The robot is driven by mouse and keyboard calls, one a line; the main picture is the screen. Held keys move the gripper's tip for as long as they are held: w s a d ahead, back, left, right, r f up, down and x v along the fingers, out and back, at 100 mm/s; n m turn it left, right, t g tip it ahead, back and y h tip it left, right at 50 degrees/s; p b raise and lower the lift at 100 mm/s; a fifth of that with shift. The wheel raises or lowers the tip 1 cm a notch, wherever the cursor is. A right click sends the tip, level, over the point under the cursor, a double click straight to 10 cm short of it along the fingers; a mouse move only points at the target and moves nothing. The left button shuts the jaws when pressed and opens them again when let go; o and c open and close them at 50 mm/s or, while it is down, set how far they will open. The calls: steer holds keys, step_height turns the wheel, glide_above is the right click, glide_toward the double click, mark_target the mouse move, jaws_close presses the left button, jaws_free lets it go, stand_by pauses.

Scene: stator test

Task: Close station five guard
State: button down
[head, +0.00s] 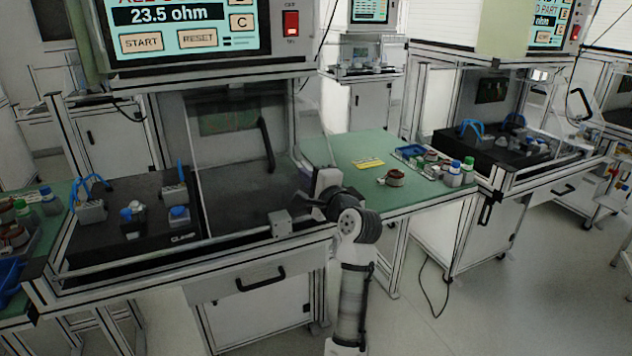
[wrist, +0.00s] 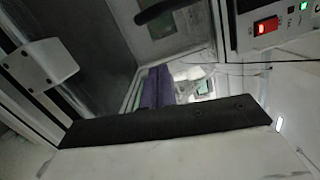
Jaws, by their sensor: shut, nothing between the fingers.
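The nearest station carries a clear guard panel (head: 232,150) with a black curved handle (head: 267,145). The panel stands over the right part of the station bed, and the fixture side on the left is uncovered. No station number is readable. My gripper (head: 309,197) is at the right front corner of this station, right of the handle and apart from it. In the wrist view its fingers (wrist: 155,86) are together and empty, and the black handle (wrist: 168,10) shows beyond them at the top. My gripper's body hides part of the station's right post.
A grey block (head: 280,222) sits on the front rail, left of my gripper. A black fixture base (head: 135,240) with blue-topped parts lies on the left. The green table (head: 350,148) on the right holds parts. A red switch (wrist: 266,26) is at the upper right.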

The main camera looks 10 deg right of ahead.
mark_target(281, 161)
steer(key=a, duration=0.1)
steer(key=w+a+p, duration=0.1)
steer(key=a, duration=0.1)
steer(key=shift+w+a+r, duration=0.2)
steer(key=shift+w+r, duration=0.05)
steer(key=shift+w, duration=0.1)
steer(key=shift+s+a+p, duration=0.2)
steer(key=shift+a+p, duration=0.1)
steer(key=shift+a, duration=0.45)
steer(key=shift+a+r, duration=0.1)
